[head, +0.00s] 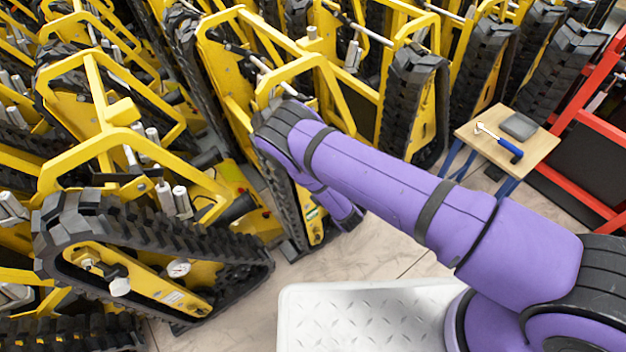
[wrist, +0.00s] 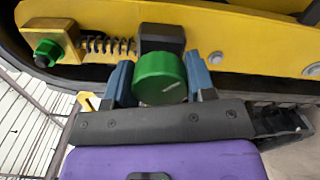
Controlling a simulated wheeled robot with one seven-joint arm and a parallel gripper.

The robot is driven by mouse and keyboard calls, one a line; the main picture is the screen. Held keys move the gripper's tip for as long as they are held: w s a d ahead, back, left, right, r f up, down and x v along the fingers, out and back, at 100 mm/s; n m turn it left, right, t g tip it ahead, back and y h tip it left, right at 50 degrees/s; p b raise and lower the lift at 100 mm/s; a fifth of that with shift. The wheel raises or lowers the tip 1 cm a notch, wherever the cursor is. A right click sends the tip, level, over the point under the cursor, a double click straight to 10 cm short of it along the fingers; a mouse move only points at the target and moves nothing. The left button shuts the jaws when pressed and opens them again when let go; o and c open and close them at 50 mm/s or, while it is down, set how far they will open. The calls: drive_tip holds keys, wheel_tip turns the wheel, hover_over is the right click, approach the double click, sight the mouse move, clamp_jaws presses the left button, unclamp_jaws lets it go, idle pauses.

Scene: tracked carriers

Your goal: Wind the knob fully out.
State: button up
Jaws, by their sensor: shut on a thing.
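The green round knob (wrist: 160,82) shows in the wrist view, with a short pale mark on its face. It sits just below a black block (wrist: 161,38) on the yellow carrier frame (wrist: 235,35). My gripper (wrist: 159,76) has one blue finger on each side of the knob and is shut on it. In the head view my purple arm reaches to the carrier (head: 313,222) at the middle, and the knob and fingers cannot be made out there.
A coil spring (wrist: 108,44) on a rod runs left from the block to a yellow bracket with a green nut (wrist: 47,52). Several tracked carriers stand close together in the head view. A small table (head: 540,147) with a hammer (head: 500,139) stands at right.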

drive_tip(key=n, duration=0.5)
drive_tip(key=shift+d+n, duration=0.1)
drive_tip(key=shift+n, duration=0.3)
idle(0.4)
drive_tip(key=o, duration=0.9)
drive_tip(key=shift+o, duration=0.2)
drive_tip(key=v, duration=1)
drive_tip(key=shift+s+d, duration=0.25)
drive_tip(key=shift+s, duration=0.1)
